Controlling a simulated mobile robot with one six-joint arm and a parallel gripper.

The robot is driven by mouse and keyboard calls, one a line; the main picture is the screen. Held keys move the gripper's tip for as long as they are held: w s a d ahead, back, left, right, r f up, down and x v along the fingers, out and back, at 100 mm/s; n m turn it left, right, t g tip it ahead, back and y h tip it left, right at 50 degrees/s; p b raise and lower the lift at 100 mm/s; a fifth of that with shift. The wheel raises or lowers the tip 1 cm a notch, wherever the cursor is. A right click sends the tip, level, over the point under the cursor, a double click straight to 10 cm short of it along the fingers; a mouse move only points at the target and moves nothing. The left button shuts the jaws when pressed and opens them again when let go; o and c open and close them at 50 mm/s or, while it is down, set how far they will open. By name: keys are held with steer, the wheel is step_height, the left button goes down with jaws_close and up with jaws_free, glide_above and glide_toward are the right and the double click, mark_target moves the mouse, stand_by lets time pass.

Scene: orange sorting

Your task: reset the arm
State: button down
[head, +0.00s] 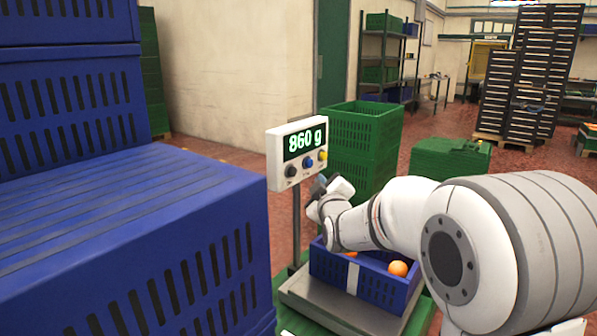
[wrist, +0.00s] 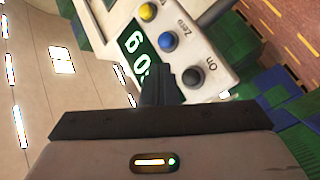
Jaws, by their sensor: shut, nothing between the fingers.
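My arm reaches in from the right in the head view, and its wrist is folded above a small blue crate (head: 384,286) beside the scale display. My gripper (wrist: 158,72) is shut and empty in the wrist view, its fingertips in front of the display panel. I cannot tell whether they touch the panel. The scale display (head: 297,152) reads 860 g and has black, blue and yellow buttons; it also shows in the wrist view (wrist: 192,52), turned on its side. The crate stands on the scale's metal plate (head: 345,309) and holds oranges (head: 398,268); my arm hides part of its inside.
Large blue crates (head: 120,250) are stacked close on the left. Green crates (head: 362,140) stand behind the display, and a lower green crate (head: 450,158) is to their right. Racks and dark drawer stacks (head: 520,85) are far back. Red floor lies open between.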

steer(key=s+d+r+m+g+h+p, duration=0.1)
steer(key=s+d+r+m+g+p, duration=0.1)
steer(key=s+d+m+g+p, duration=0.2)
steer(key=s+d+r+m+g+h+p, duration=0.1)
steer(key=s+d+m+g+p, duration=0.3)
steer(key=s+p, duration=0.6)
steer(key=s+d+r+m+g+h+p, duration=0.1)
steer(key=s+d+r+m+g+p, duration=0.2)
steer(key=s, duration=2.1)
steer(key=d+g+p, duration=0.2)
steer(key=g+p, duration=0.2)
steer(key=shift+d+r+m+g+h+p, duration=0.2)
steer(key=shift+r+m+g+h+p, duration=0.1)
steer(key=shift+m, duration=0.1)
